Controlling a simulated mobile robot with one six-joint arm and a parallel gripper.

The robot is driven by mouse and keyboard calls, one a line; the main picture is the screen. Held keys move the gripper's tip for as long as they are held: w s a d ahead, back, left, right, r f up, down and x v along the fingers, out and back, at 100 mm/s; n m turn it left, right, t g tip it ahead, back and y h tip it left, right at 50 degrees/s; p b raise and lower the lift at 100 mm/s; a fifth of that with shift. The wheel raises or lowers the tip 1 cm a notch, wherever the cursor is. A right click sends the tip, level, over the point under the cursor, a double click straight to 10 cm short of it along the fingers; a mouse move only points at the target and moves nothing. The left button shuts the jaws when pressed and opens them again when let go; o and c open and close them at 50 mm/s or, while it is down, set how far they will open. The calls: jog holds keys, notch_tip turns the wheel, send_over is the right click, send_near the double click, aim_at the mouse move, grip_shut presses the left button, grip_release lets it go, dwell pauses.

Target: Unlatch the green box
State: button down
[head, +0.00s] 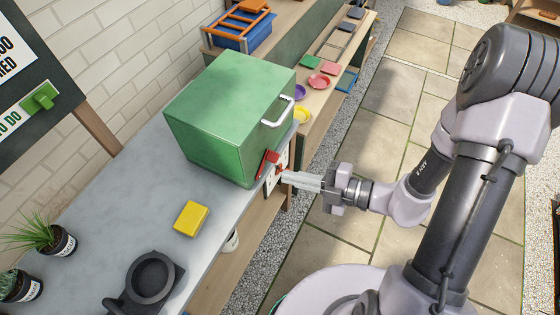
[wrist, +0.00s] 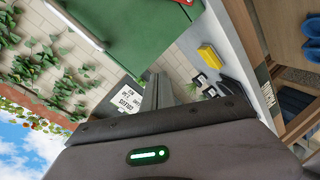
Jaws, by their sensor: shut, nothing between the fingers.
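The green box (head: 228,115) stands on the grey counter, with a white bar handle (head: 278,111) on its right-hand face. A red latch (head: 267,164) sits low at the box's near right corner and looks tilted. My gripper (head: 284,177) is shut and empty, its fingertips just right of the latch; I cannot tell if they touch it. In the wrist view the shut fingers (wrist: 158,80) are below the green box (wrist: 130,28), and a sliver of the red latch (wrist: 187,2) shows at the top edge. The handle (wrist: 72,24) shows at upper left.
A yellow block (head: 191,218), a dark mortar-like bowl (head: 150,276) and potted plants (head: 42,240) are on the grey counter (head: 110,215). Coloured dishes (head: 318,81) lie on a wooden bench beyond the box. Paving right of the counter is open.

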jog(key=w+d+f+m+t+h, duration=0.1)
jog(key=w+d+f+m+t, duration=0.25)
jog(key=m, duration=0.35)
jog(key=b, duration=0.4)
send_near(264, 151)
jog(key=a, duration=0.1)
jog(key=a+r, duration=0.1)
jog(key=a, duration=0.1)
jog(key=a+r, duration=0.1)
jog(key=shift+s+a+r, duration=0.15)
jog(key=shift+s+a, duration=0.1)
jog(key=shift+w+d+f+m+h+b, duration=0.15)
jog(key=shift+w+f+b, duration=0.2)
jog(key=shift+f, duration=0.2)
jog(key=shift+w+d+f+m+h+b, duration=0.15)
jog(key=shift+w+f+b, duration=0.1)
jog(key=shift+w+f, duration=0.25)
jog(key=shift+w+d+f, duration=0.1)
jog(key=shift+w+f, duration=0.2)
jog(key=shift+f, duration=0.15)
jog(key=shift+d, duration=0.1)
